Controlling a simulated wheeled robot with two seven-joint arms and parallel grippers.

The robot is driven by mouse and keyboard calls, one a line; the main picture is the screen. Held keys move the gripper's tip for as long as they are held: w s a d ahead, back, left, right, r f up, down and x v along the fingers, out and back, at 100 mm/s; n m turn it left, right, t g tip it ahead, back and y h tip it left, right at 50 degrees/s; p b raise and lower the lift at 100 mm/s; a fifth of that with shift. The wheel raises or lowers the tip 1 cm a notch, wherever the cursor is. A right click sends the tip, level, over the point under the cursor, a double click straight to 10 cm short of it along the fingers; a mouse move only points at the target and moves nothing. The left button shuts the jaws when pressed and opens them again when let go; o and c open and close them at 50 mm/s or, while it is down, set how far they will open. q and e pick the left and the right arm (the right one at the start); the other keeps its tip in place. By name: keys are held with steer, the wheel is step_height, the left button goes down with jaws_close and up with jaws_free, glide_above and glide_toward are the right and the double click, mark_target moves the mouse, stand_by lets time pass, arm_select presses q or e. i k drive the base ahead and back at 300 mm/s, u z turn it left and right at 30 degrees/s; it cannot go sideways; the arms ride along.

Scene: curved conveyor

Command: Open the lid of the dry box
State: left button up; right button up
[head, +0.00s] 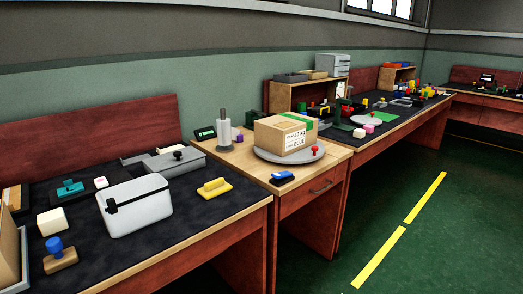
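A white box with a light lid and a dark latch (135,206), which looks like the dry box, stands on the dark mat of the near left table. Its lid is shut. A grey case with a black knob (174,160) sits just behind it. Neither of my grippers shows in the head view.
The dark-topped table (188,222) also holds a yellow handled block (214,188), a blue-knobbed stamp (58,254), a cream block (52,222) and a teal tool (69,188). A cardboard box (284,135) rests on a round grey plate to the right. Green floor (440,230) lies open at right.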

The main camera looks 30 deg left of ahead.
mark_target(161, 162)
steer(key=z, duration=0.3)
steer(key=i, duration=1.2)
steer(key=u, duration=3.25)
